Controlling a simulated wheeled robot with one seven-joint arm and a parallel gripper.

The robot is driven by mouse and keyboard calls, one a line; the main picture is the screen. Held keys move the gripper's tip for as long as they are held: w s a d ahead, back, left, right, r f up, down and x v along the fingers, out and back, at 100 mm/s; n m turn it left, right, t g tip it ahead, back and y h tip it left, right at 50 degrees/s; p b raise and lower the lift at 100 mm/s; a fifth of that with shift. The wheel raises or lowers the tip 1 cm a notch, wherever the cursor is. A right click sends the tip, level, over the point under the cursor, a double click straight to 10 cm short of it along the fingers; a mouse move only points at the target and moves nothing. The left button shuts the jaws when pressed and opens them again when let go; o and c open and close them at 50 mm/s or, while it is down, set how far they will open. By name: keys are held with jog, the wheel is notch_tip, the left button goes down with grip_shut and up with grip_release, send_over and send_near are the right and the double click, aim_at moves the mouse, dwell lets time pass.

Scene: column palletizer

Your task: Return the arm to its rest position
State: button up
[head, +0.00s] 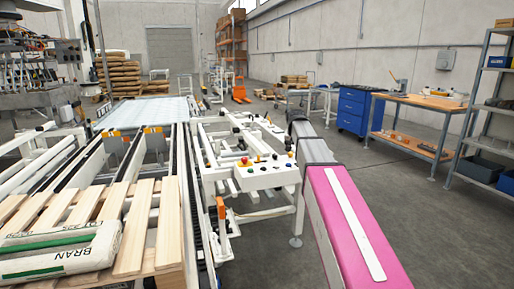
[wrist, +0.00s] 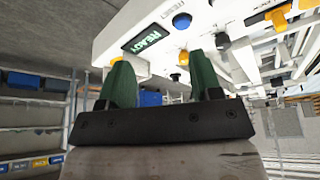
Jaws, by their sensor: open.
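My gripper (wrist: 160,62) shows in the wrist view with its two green fingers apart and nothing between them. The fingers point toward a white control panel (wrist: 125,22) with a small READY display (wrist: 147,38), a blue button (wrist: 181,21) and several other knobs. I cannot tell from this view how close the fingertips are to it. In the head view, my pink and grey arm (head: 352,225) reaches forward from the lower right, beside the control panel (head: 268,178). My gripper is hidden there behind the arm.
A wooden workbench (head: 415,148), a blue drawer cabinet (head: 354,110) and a shelf rack (head: 480,120) stand at right. Floor between the arm and workbench is clear.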

jog(key=s+d+f+n+g+y, duration=0.1)
jog(key=s+f+g, duration=0.3)
jog(key=s+f, duration=2.8)
jog(key=shift+s+f+n, duration=0.15)
jog(key=shift+f+n, duration=0.1)
jog(key=shift+n, duration=0.65)
